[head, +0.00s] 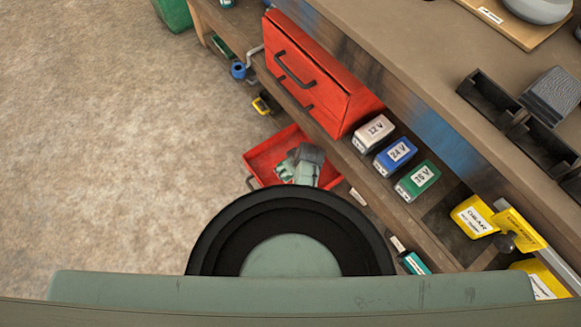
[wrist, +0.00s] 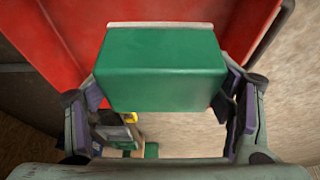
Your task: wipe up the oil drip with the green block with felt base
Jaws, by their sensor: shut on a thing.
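The green block (wrist: 165,70) fills the middle of the wrist view. A thin pale strip runs along its top edge, which may be the felt base. My gripper (wrist: 160,98) is shut on the block, with one dark pad against each side. Behind the block is a red surface, apparently the open red drawer (head: 262,158) of the head view. In the head view a grey-green and dark grey shape over that drawer looks like my gripper (head: 300,165). The block cannot be made out there. I see no oil drip in either view.
A red cabinet (head: 325,90) stands on the lower shelf, beside white, blue and green labelled boxes (head: 395,155). Yellow containers (head: 473,217) stand further right. The workbench top (head: 420,45) overhangs at upper right. Open floor (head: 110,140) lies at left.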

